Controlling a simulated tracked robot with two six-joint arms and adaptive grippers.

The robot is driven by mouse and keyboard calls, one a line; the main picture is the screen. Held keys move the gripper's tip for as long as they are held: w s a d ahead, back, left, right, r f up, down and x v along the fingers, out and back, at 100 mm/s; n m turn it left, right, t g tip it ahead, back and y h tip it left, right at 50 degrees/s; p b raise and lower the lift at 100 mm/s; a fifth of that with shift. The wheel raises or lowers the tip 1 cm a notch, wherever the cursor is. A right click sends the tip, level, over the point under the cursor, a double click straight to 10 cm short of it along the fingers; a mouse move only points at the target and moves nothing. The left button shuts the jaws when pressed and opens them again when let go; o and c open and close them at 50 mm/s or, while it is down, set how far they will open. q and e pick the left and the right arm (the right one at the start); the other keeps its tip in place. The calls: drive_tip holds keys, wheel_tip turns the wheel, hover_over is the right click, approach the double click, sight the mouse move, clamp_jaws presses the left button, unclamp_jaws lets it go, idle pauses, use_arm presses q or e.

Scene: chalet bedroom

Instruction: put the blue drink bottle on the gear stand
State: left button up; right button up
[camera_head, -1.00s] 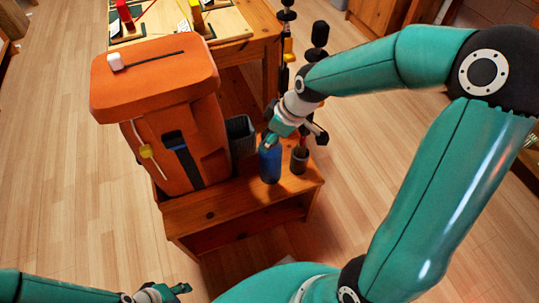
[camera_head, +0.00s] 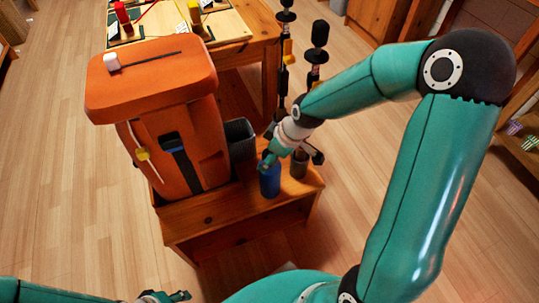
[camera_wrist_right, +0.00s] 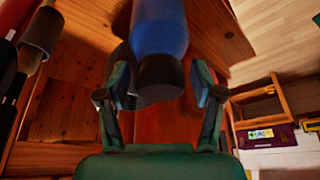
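The blue drink bottle (camera_head: 270,181) stands upright on the gear stand (camera_head: 215,212), a low wooden bench, near its right end. My right gripper (camera_head: 268,163) is at the bottle's top, pointing down. In the right wrist view, the bottle's dark cap (camera_wrist_right: 160,76) and blue body (camera_wrist_right: 160,28) lie between the fingers of my right gripper (camera_wrist_right: 160,84), with a gap showing on each side, so the gripper looks open. My left gripper (camera_head: 172,296) is at the bottom edge of the head view, away from the stand; its opening is unclear.
An orange backpack (camera_head: 180,140) fills the left of the stand. A dark grey bin (camera_head: 240,138) is behind the bottle, and a dark cup-like holder (camera_head: 299,164) is close on its right. Dark poles (camera_head: 318,50) rise behind. A table with boards (camera_head: 240,22) is at the back.

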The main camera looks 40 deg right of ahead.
idle(0.3)
drive_tip(key=p+v, duration=0.2)
drive_tip(key=v, duration=1)
drive_tip(key=shift+p, duration=0.35)
drive_tip(key=shift+w, duration=0.1)
